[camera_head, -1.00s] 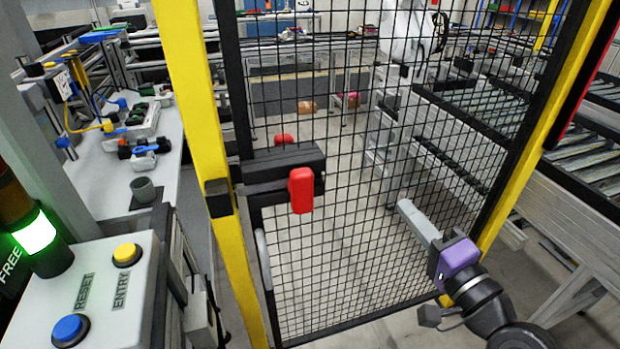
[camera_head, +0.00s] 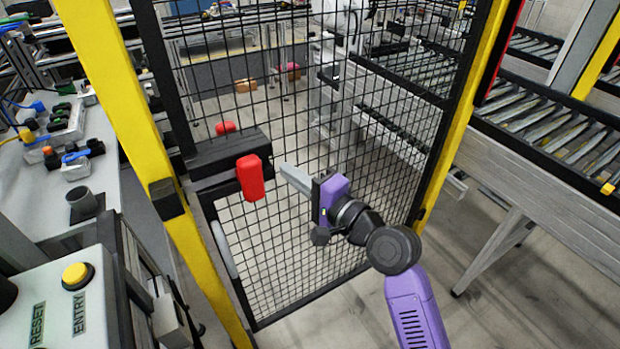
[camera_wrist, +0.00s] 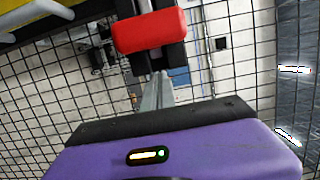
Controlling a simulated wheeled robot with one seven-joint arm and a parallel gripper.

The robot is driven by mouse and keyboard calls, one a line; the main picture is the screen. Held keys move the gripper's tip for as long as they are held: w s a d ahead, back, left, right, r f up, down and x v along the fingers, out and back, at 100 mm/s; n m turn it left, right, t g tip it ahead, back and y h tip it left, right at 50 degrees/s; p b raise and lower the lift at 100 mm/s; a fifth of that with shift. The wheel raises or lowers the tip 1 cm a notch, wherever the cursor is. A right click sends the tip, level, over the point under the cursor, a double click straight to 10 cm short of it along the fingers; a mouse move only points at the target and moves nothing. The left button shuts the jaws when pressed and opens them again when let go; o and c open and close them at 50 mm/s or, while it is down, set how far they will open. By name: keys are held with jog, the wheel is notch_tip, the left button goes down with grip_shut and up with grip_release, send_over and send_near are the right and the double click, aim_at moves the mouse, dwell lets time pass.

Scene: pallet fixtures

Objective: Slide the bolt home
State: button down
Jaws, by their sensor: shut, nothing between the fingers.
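The bolt is a black bar (camera_head: 222,155) across the left side of the mesh gate, with a red handle (camera_head: 251,178) hanging at its right end. A second red part (camera_head: 225,128) shows behind the mesh. My gripper (camera_head: 284,168) is shut and empty, its grey fingers pointing left, just right of the red handle. In the wrist view the red handle (camera_wrist: 149,31) lies just beyond the fingertips (camera_wrist: 160,74); I cannot tell whether they touch. A black catch (camera_head: 167,199) sits on the yellow post left of the bolt.
The mesh gate (camera_head: 300,240) stands between yellow posts (camera_head: 125,130). A control box (camera_head: 60,300) with a yellow button (camera_head: 77,275) stands at lower left. A workbench (camera_head: 40,190) with tools is behind it. A roller conveyor (camera_head: 545,120) runs at the right. Floor right of the gate is clear.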

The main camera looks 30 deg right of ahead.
aim_at(248, 188)
jog(key=shift+s+a+p, duration=0.15)
jog(key=shift+a+p, duration=0.2)
jog(key=shift+a, duration=1.25)
jog(key=a+p, duration=0.3)
jog(key=a, duration=0.2)
jog(key=shift+a+r, duration=0.1)
jog(key=shift+a, duration=0.2)
